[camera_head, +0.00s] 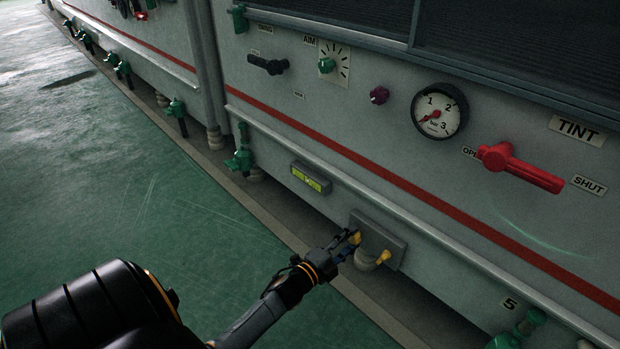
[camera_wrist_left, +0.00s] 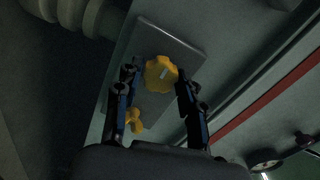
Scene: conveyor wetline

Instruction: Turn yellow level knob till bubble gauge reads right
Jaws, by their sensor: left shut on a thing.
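The yellow level knob (camera_head: 355,238) sits on a grey plate (camera_head: 389,231) low on the machine wall. In the left wrist view the lobed yellow knob (camera_wrist_left: 160,70) carries a pale mark. My left gripper (camera_head: 349,243) is shut on the knob, one finger on each side in the wrist view (camera_wrist_left: 158,80). The bubble gauge (camera_head: 310,178) is a small yellow-green lit window in a grey frame, above and left of the plate; its bubble is too small to read. My right gripper is not in view.
A second yellow handle (camera_head: 383,257) is close beside the knob on the same plate. A rail (camera_head: 405,218) runs above the plate. A round dial (camera_head: 439,111) and a red lever (camera_head: 520,168) are higher on the wall. The green floor (camera_head: 190,210) is open at left.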

